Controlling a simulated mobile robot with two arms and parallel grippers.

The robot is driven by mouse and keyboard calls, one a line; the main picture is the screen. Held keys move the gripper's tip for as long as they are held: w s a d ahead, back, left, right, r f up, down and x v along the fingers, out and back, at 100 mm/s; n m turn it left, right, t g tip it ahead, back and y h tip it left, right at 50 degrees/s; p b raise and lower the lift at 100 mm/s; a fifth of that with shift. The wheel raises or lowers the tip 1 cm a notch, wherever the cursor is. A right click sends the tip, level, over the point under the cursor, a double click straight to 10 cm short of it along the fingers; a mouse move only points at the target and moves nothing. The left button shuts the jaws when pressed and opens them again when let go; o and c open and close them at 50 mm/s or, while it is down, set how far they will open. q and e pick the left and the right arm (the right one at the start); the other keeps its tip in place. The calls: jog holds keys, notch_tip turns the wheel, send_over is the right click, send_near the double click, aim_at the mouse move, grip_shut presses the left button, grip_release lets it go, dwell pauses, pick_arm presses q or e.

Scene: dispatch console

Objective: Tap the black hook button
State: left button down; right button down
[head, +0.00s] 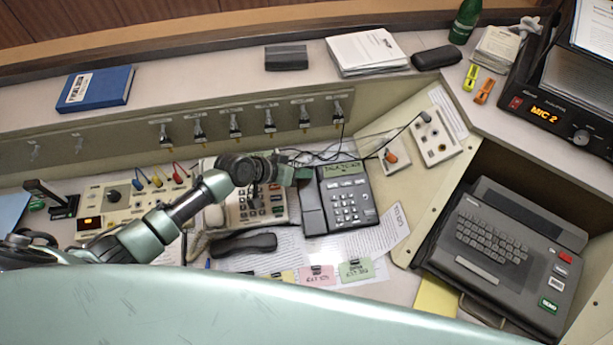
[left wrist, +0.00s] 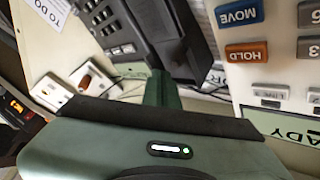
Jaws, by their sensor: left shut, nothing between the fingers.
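I cannot clearly make out the black hook button in either view; my arm and gripper cover part of the desk phones. A beige desk phone (head: 262,212) with coloured keys stands below my left gripper (head: 300,172). A dark desk phone (head: 345,198) with a lit display stands just right of it. My left gripper is shut and empty, held above the gap between the two phones. In the left wrist view its narrow green fingers (left wrist: 163,88) point toward the dark phone (left wrist: 168,30), with the beige phone's orange HOLD key (left wrist: 246,53) to the right. My right gripper is out of view.
A dark handset (head: 243,245) lies in front of the beige phone. A keyboard terminal (head: 500,240) stands at the right. A row of toggle switches (head: 235,125) lines the back panel. A small panel with an orange knob (head: 390,157) and cables lie behind the dark phone.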

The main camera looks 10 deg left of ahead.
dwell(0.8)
pick_arm(q)
jog(key=shift+f+b, duration=0.4)
jog(key=shift+b, duration=0.05)
jog(key=shift+w+f+b, duration=0.15)
jog(key=shift+f+b, duration=0.3)
jog(key=shift+b, duration=0.05)
dwell(0.4)
jog(key=shift+a+f, duration=0.1)
jog(key=shift+f, duration=0.15)
jog(key=shift+s+f, duration=0.15)
jog(key=shift+s, duration=0.15)
dwell(0.4)
jog(key=shift+r+p, duration=0.4)
jog(key=shift+r, duration=0.6)
jog(key=shift+w+r+p, duration=0.1)
jog(key=shift+w+p, duration=0.05)
jog(key=shift+p, duration=0.2)
